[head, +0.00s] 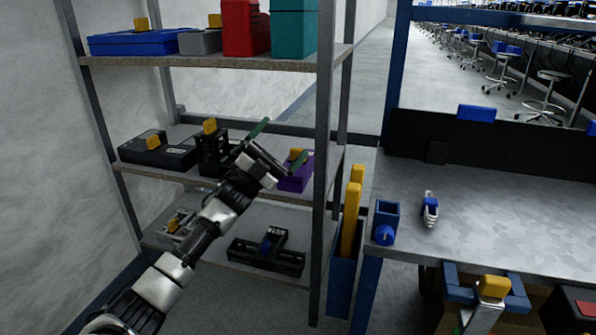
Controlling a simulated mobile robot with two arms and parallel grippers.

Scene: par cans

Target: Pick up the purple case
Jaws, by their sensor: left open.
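The purple case (297,175) lies on the middle shelf (137,160) of the metal rack, near its right post. It has a yellow handle or latch on top. My left gripper (279,143) reaches in from the lower left and is in front of the case, partly hiding its left side. Its green-tipped fingers are spread apart with nothing between them. I cannot tell whether a finger touches the case.
Black devices (158,150) with yellow parts share the middle shelf. The top shelf holds a blue case (135,43), a red case (245,28) and a teal case (293,28). The rack's front right post (323,150) stands close to the purple case. A workbench (480,205) is at right.

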